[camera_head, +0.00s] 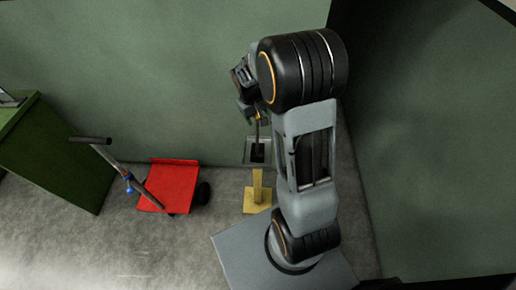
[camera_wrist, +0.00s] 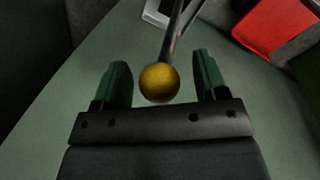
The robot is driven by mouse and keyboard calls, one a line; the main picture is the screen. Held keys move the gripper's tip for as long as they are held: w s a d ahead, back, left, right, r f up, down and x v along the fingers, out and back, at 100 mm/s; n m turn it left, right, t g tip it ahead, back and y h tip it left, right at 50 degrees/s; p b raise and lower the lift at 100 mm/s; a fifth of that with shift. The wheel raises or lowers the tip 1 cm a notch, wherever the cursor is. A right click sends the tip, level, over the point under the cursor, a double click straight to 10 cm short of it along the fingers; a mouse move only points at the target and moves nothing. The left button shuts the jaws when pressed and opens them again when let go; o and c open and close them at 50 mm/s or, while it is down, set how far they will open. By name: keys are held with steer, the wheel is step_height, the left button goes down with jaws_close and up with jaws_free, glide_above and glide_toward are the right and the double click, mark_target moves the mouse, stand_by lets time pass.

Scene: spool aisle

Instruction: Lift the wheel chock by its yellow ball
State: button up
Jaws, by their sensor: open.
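The yellow ball (camera_wrist: 159,82) sits between the two green fingers of my open gripper (camera_wrist: 163,72) in the wrist view, with a gap on each side. I cannot tell its exact depth between the fingers. A thin grey rod (camera_wrist: 178,32) runs from the ball up the picture. In the head view the rod (camera_head: 257,133) drops from my gripper (camera_head: 256,116) to a dark block (camera_head: 257,152), which looks like the wheel chock. The ball is small there and partly hidden by my gripper.
The block is at a pale-framed plate (camera_head: 247,158) above a yellow stand (camera_head: 257,186) by the green wall (camera_head: 180,70). A red cart (camera_head: 172,182) with a handle stands left, beside a green cabinet (camera_head: 55,155). Grey floor (camera_head: 95,250) is clear at front left.

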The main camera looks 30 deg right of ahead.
steer(key=shift+d+f, duration=0.1)
steer(key=shift+f, duration=0.5)
steer(key=shift+c, duration=0.3)
steer(key=shift+r, duration=0.1)
jaws_close()
